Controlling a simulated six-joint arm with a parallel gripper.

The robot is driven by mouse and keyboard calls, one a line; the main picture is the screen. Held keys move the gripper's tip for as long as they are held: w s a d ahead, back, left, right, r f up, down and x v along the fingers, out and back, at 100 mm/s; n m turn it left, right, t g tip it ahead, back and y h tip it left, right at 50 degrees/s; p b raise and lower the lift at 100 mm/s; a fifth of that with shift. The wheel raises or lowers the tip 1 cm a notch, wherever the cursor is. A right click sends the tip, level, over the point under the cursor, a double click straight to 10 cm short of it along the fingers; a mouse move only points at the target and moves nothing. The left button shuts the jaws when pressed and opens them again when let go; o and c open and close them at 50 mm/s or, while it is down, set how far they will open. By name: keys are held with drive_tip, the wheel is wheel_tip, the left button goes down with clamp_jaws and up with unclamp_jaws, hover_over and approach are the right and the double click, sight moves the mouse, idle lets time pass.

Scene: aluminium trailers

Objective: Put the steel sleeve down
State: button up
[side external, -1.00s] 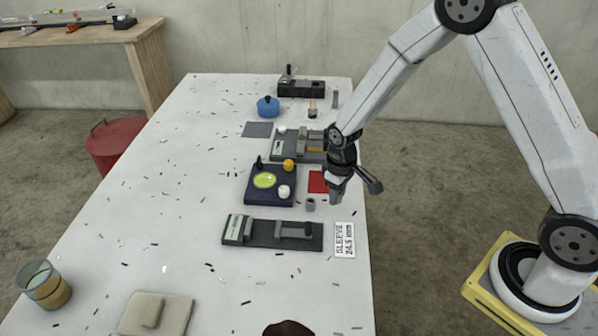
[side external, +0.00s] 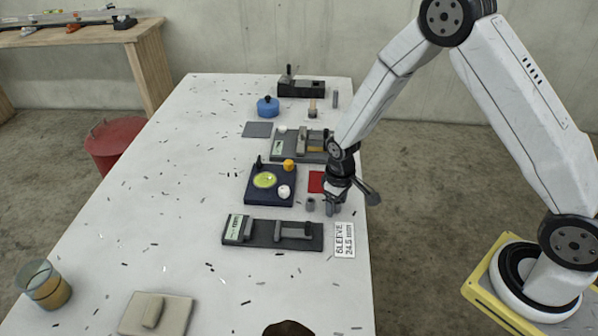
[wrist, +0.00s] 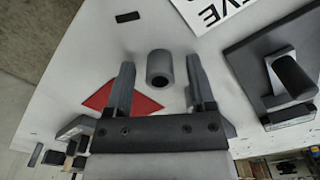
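The steel sleeve (side external: 310,204) is a short grey hollow cylinder standing upright on the white table. In the wrist view the sleeve (wrist: 160,68) appears between the lines of the two fingers, near their tips, with its dark bore showing. My gripper (side external: 333,211) is open and empty, just right of the sleeve in the side view. I see no finger touching the sleeve. A card (side external: 345,240) reading "SLEEVE 24.5 mm" lies to the right, near the table edge.
A dark measuring fixture (side external: 262,236) lies in front of the sleeve. A navy tray (side external: 254,194) with a yellow-green disc and knobs is to the left. A red square (side external: 316,182) lies behind. The table's left side is mostly clear.

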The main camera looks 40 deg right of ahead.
drive_tip(key=shift+r, duration=0.1)
wheel_tip(320, 180, up, 12)
idle(1.0)
drive_tip(key=shift+r, duration=0.1)
idle(0.4)
drive_tip(key=s+r+m+t, duration=0.2)
drive_tip(key=s+r, duration=0.1)
drive_tip(key=s, duration=1)
drive_tip(key=shift+d+t, duration=0.3)
drive_tip(key=shift+d, duration=0.05)
